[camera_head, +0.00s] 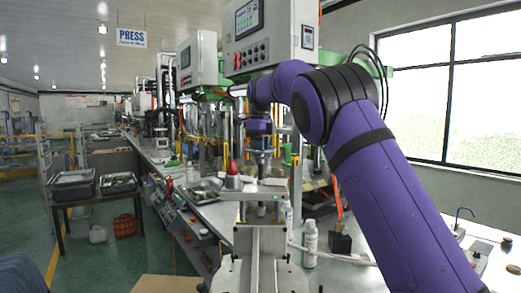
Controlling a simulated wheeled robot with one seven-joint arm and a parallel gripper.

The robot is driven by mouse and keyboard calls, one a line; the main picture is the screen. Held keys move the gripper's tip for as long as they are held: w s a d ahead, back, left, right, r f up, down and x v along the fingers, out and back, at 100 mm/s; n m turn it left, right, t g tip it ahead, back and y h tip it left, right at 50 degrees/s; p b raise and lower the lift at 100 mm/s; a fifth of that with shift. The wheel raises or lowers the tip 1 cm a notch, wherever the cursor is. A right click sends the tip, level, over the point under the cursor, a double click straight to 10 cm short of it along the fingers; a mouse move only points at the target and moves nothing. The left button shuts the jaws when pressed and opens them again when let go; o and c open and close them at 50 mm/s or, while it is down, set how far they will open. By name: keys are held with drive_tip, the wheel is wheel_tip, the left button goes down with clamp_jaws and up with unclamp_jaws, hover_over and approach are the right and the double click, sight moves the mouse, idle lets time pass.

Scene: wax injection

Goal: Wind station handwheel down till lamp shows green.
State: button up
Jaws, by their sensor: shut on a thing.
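My purple arm reaches in from the lower right and bends over the bench. My gripper (262,157) points down over the metal station (250,190) in the middle of the view. It is shut on the small handwheel at the top of the station, which is mostly hidden by the fingers. A small lamp (275,198) on the station's front bar looks green, though it is tiny in this view.
A red-tipped grey piece (233,172) stands just left of my gripper. White bottles (310,240) and a dark block (340,241) stand at the right. Machines with control panels (248,18) rise behind.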

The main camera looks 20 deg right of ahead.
idle(0.3)
drive_tip(key=o, duration=0.7)
drive_tip(key=shift+c, duration=0.2)
drive_tip(key=shift+r, duration=0.1)
wheel_tip(320, 180, up, 10)
drive_tip(key=shift+w+f, duration=0.1)
drive_tip(key=shift+f, duration=0.05)
drive_tip(key=shift+r, duration=0.5)
